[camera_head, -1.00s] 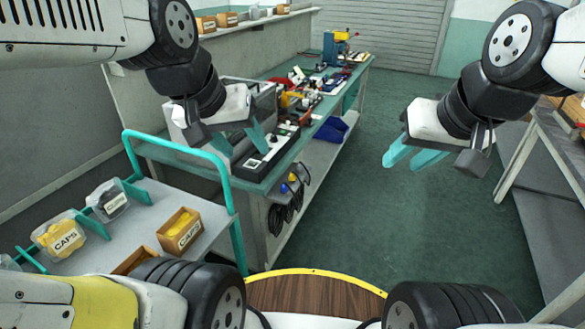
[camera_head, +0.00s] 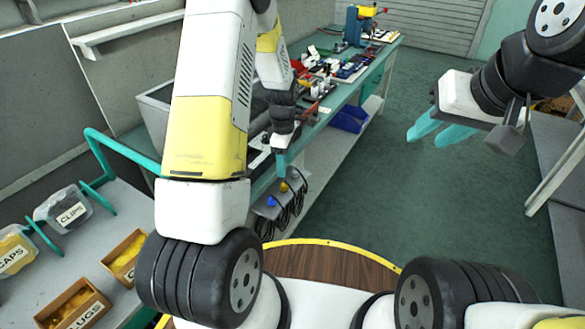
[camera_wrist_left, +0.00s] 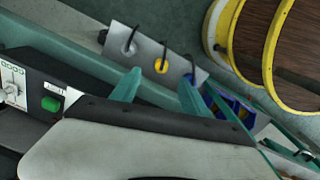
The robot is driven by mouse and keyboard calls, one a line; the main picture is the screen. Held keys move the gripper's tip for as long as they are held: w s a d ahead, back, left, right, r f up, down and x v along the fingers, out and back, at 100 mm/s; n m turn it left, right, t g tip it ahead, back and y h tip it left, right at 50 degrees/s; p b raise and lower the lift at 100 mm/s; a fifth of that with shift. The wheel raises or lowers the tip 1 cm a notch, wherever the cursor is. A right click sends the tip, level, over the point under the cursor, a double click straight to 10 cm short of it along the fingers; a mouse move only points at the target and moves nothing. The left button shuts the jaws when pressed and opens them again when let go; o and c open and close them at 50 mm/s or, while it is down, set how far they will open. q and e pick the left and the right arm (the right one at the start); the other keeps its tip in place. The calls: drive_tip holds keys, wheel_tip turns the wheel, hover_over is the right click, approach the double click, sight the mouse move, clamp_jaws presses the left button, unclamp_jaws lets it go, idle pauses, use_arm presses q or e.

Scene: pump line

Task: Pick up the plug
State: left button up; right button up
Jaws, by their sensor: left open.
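A grey panel (camera_head: 268,207) on the bench's near end carries coloured plugs with black cables hanging below. A blue plug (camera_head: 271,201) and a yellow plug (camera_head: 283,187) show there. My right gripper (camera_head: 437,132) is open and empty over the floor.
A black control box with a green button (camera_wrist_left: 50,103) is on the bench beside my left gripper. A blue bin (camera_head: 350,118) is on the lower shelf.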

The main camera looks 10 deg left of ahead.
sight(285, 183)
use_arm(q)
wheel_tip(285, 183, down, 10)
drive_tip(key=shift+s+r, duration=0.1)
drive_tip(key=shift+r, duration=0.15)
drive_tip(key=shift+c, duration=0.4)
clamp_jaws()
